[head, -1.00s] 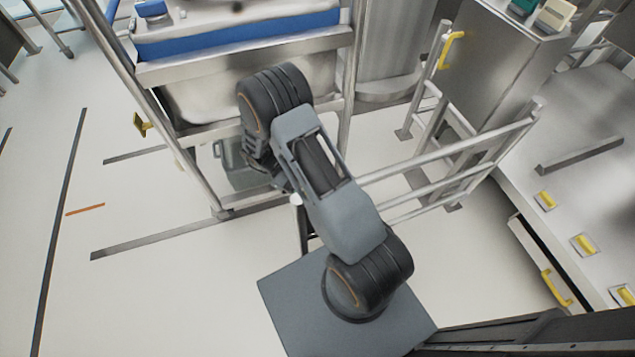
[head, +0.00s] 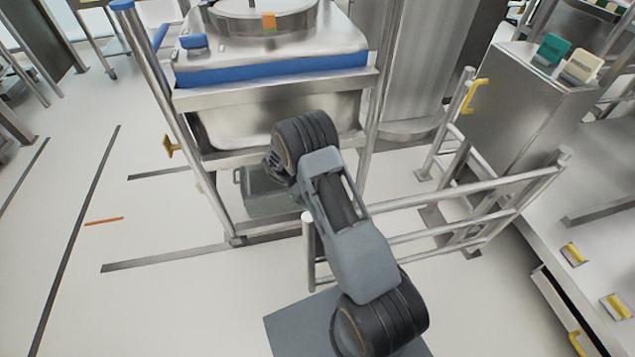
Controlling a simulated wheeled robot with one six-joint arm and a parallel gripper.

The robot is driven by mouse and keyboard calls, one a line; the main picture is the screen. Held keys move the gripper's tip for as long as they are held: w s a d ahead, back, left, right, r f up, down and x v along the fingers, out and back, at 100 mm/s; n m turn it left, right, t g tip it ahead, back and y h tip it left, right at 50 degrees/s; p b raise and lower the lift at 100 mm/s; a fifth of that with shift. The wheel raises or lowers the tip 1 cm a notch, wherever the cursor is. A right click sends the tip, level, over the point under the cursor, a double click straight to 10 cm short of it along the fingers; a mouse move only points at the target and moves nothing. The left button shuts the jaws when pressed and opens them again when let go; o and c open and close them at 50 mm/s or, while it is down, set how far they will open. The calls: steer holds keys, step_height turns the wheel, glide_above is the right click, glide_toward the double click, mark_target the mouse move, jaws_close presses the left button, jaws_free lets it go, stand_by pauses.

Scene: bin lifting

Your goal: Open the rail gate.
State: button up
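The rail gate (head: 455,192) is a run of silver tubular rails right of my arm. Its near end post (head: 308,250) stands upright beside my forearm, and its far end meets a post (head: 560,165) by the steel cabinet. My arm crosses in front of the left part of the rails, so some of that stretch is hidden. A yellow handle (head: 475,95) sits on an upright post behind the rails. My gripper's fingers are hidden, and contact with the gate cannot be seen.
A steel frame (head: 278,93) holding a lidded bin with a blue band stands ahead. A grey box (head: 270,195) sits low inside it. A steel cabinet (head: 525,95) and a counter with yellow handles border the right. Open floor (head: 160,300) lies at left.

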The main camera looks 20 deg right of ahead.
steer(key=w+d+b, duration=0.2)
steer(key=w+d, duration=0.1)
steer(key=w, duration=0.4)
steer(key=shift+w+b, duration=0.25)
steer(key=shift+b, duration=0.15)
steer(key=shift+r, duration=0.15)
stand_by(0.9)
